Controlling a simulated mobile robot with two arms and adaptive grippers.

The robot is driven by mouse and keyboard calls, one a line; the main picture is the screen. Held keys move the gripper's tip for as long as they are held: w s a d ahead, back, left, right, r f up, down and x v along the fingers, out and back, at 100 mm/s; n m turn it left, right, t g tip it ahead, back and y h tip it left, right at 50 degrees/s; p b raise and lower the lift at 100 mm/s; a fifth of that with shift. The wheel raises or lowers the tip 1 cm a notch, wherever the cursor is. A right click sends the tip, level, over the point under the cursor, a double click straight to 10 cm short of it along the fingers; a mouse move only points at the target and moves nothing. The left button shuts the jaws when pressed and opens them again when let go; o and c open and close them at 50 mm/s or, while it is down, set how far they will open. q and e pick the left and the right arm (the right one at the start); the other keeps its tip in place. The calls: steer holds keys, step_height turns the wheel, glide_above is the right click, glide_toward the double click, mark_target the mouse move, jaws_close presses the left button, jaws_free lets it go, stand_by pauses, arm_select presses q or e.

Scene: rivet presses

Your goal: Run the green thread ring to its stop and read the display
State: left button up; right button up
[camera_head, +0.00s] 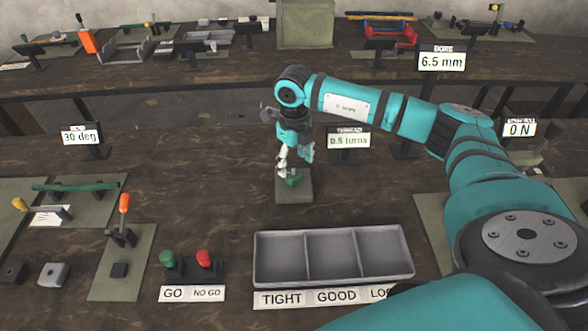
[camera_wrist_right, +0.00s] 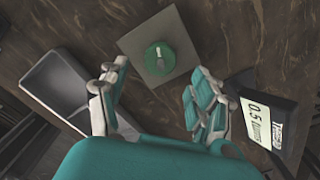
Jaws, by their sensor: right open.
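The green thread ring (camera_head: 292,177) sits on a grey-green base plate (camera_head: 294,194) in the middle of the table. My right gripper (camera_head: 295,170) is over the ring, pointing down. In the right wrist view the green ring (camera_wrist_right: 159,57) lies beyond the fingertips, on its square plate (camera_wrist_right: 140,42). The right gripper (camera_wrist_right: 160,85) is open there, its fingers apart and nothing between them. The thread display (camera_head: 348,140) stands behind the plate to the right and reads 0.5 turns; it also shows in the right wrist view (camera_wrist_right: 262,120). My left gripper is not in view.
A grey tray with compartments (camera_head: 333,254) lies in front of the plate, labelled TIGHT, GOOD and a partly hidden word. Green and red GO and NO GO gauges (camera_head: 188,264) stand to its left. Other displays read 30 deg (camera_head: 82,135), 6.5 mm (camera_head: 441,60) and 0 N (camera_head: 519,128).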

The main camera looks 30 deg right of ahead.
mark_target(294, 174)
step_height(294, 174, down, 5)
steer(key=shift+r+p, duration=0.1)
steer(key=shift+p, duration=0.25)
steer(key=c, duration=1.2)
